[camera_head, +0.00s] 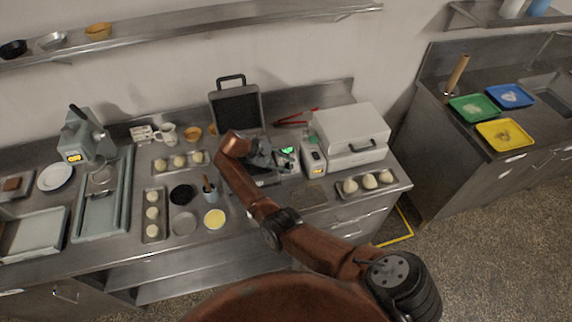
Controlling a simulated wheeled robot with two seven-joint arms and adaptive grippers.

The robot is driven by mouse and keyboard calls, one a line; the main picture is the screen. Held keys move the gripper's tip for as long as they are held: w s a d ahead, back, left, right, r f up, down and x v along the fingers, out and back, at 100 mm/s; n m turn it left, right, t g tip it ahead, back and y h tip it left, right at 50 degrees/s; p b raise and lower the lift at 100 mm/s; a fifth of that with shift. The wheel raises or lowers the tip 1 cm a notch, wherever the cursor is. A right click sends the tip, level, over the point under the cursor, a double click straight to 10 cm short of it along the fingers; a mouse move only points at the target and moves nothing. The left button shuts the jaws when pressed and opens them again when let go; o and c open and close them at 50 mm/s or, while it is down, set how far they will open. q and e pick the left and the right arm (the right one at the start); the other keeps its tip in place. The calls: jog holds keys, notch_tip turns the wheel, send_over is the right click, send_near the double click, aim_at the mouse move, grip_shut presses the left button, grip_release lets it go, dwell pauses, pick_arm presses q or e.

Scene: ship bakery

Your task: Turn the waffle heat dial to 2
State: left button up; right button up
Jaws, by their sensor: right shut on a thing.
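The waffle iron (237,107) stands open at the back of the counter, its dark lid raised. Its base is partly covered by my right arm. A small green-lit display (288,150) shows just beyond my right gripper; its reading is too small to make out. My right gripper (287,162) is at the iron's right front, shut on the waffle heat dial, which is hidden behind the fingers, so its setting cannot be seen. My left gripper is not in view.
Red tongs (295,117) lie behind. Bowls, cups and dough trays fill the counter's left.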

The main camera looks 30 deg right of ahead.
jog(key=shift+d, duration=0.1)
jog(key=o, duration=1.2)
jog(key=shift+c, duration=0.2)
jog(key=shift+r, duration=0.1)
jog(key=v, duration=1.2)
